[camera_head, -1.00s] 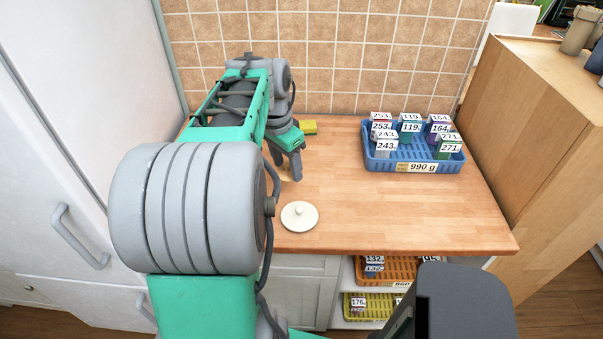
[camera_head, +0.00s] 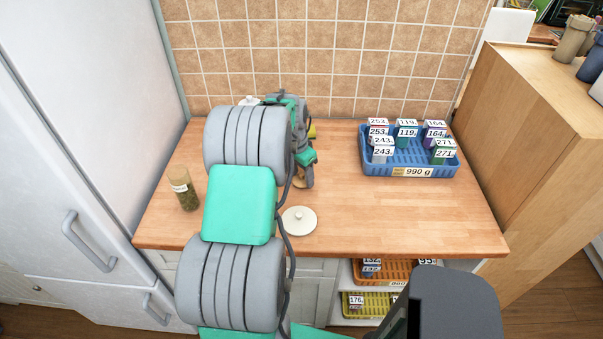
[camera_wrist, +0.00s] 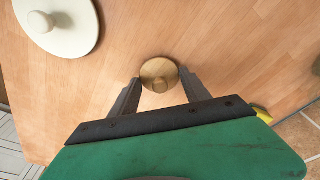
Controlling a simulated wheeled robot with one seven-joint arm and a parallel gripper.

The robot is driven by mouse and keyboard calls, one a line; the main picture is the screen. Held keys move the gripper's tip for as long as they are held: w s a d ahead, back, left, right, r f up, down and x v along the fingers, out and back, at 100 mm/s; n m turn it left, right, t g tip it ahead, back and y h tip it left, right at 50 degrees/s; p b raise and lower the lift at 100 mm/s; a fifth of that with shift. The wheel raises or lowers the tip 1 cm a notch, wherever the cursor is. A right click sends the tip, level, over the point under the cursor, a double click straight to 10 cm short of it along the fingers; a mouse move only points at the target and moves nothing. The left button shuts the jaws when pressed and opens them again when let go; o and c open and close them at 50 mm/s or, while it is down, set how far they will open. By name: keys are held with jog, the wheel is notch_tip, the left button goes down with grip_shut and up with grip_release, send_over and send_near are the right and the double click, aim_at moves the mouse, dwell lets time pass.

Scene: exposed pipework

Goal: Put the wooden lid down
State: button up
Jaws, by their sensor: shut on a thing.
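The wooden lid (camera_wrist: 160,74) is a small round disc with a knob, seen from above between my fingertips in the wrist view. In the head view only a bit of the lid (camera_head: 298,183) shows beside my fingers. My gripper (camera_wrist: 159,82) is shut on the wooden lid, over the counter behind the cream lid (camera_head: 299,220). I cannot tell whether the wooden lid touches the counter. The cream lid, round with a knob, lies flat near the counter's front edge and at the upper left of the wrist view (camera_wrist: 62,25).
A glass jar with green contents (camera_head: 185,190) stands on the wooden counter (camera_head: 400,215) at the left. A blue basket (camera_head: 411,171) of small labelled boxes stands at the back right. The counter's front right is clear.

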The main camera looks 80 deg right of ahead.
jog(key=shift+f, duration=0.2)
jog(key=o, duration=1.3)
jog(key=shift+o, duration=0.2)
